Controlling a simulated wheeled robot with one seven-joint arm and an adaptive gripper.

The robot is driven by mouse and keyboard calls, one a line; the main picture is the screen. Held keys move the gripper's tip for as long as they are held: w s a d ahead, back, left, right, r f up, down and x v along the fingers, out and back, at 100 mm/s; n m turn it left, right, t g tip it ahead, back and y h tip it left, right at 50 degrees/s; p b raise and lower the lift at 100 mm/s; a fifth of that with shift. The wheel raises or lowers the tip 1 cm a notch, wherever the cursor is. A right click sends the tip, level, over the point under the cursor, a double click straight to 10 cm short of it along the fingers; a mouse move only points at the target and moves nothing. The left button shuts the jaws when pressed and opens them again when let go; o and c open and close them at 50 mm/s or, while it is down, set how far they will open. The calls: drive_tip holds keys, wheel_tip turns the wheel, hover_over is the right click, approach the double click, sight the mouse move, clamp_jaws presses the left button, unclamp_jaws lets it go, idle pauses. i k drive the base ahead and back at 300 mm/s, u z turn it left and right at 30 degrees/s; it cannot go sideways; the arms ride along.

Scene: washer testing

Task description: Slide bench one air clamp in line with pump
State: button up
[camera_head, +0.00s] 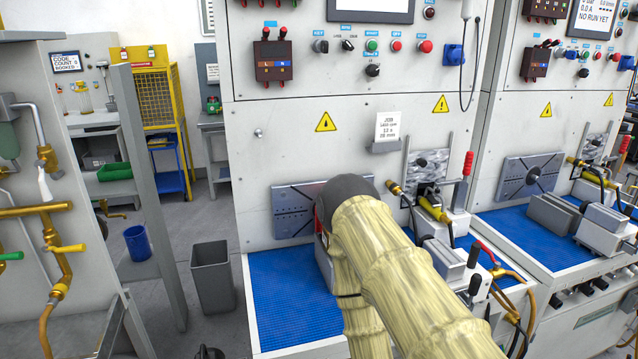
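Bench one is the nearer bench, with a blue ribbed mat (275,300) on its top. A slotted grey plate (292,205) is fixed to its back wall, partly covered by my arm. A grey block (323,262) on the mat shows only at its left edge. To the right of my arm are a grey slide block (447,262) with dark knobs and a yellow-bodied fitting (433,208); I cannot tell which part is the air clamp. The pump cannot be told apart. My pale yellow sleeved arm covers the middle of the bench and hides my gripper.
A red-handled lever (468,164) and brass hose fittings (510,272) stand at the bench's right. Bench two (530,237) adjoins on the right. A grey bin (212,277) stands left of bench one. The mat's front left is clear.

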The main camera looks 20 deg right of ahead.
sight(457, 267)
drive_tip(key=z, duration=1.55)
drive_tip(key=k, duration=0.55)
drive_tip(key=z, duration=0.35)
drive_tip(key=i, duration=1.45)
drive_tip(key=u, duration=0.6)
